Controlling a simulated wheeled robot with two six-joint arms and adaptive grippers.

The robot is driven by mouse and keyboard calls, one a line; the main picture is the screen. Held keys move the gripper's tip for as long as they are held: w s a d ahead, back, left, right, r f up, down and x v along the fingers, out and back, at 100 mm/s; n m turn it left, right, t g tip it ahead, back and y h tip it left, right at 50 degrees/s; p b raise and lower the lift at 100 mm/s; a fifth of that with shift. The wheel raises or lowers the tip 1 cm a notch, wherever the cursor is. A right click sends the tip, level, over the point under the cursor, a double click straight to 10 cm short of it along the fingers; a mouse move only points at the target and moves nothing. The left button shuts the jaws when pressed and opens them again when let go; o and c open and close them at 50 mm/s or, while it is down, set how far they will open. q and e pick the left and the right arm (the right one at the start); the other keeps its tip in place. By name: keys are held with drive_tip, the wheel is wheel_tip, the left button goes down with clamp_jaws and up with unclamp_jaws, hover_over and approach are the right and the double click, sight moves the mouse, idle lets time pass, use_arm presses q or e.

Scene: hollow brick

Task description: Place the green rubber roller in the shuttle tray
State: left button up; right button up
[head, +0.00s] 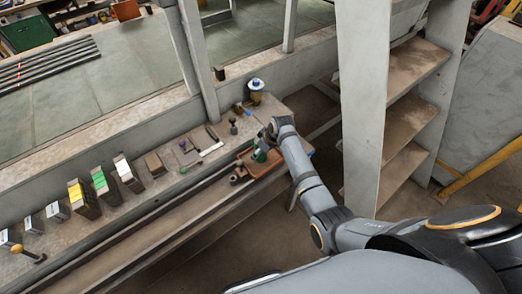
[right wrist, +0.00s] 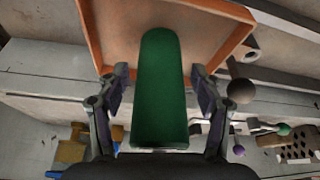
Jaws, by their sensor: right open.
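The green rubber roller (right wrist: 160,95) shows in the right wrist view as a long dark green cylinder between my right gripper's fingers. My right gripper (right wrist: 161,88) is open, with a visible gap on each side of the roller. The shuttle tray (right wrist: 92,35), with orange-brown walls and a paler floor, lies behind the roller's far end. Whether the roller rests on the tray floor is hard to tell. In the head view my right gripper (head: 268,141) is over the tray (head: 268,167), and the small green roller (head: 260,156) shows just below it. My left gripper is not in view.
The tray is at the right end of a long grey ledge. Small tools and a brown block (head: 155,164) lie to the left, with several labelled boxes (head: 104,183) beyond. A tall shelf unit (head: 363,100) stands close on the right.

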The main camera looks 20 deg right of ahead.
drive_tip(key=shift+r, duration=0.25)
drive_tip(key=b+v, duration=0.1)
drive_tip(key=v, duration=1)
drive_tip(key=shift+r, duration=0.4)
drive_tip(key=shift+s+d, duration=0.1)
